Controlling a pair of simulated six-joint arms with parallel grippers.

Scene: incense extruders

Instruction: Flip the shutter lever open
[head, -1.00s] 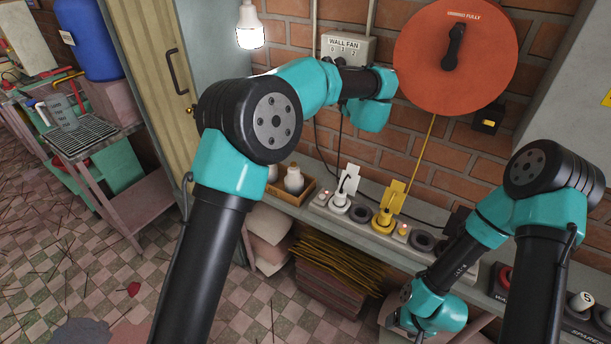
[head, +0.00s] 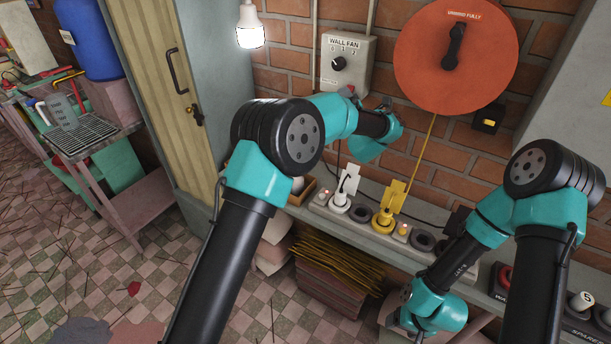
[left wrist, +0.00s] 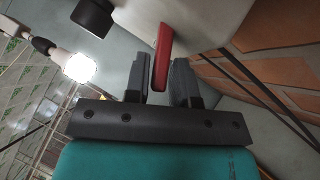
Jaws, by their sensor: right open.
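In the left wrist view a red lever (left wrist: 162,55) hangs from the underside of a pale box (left wrist: 205,25). My left gripper (left wrist: 157,72) has its two dark fingers apart, one on each side of the lever's lower end. I cannot tell whether either finger touches it. My right gripper (head: 416,330) is low at the bench front, empty as far as I see.
A lit bulb (head: 250,28) hangs left of the wall fan box. A big orange disc (head: 420,70) is on the brick wall to the right. Plugs and sockets (head: 382,220) line the bench below. A black knob (left wrist: 92,16) shows in the left wrist view.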

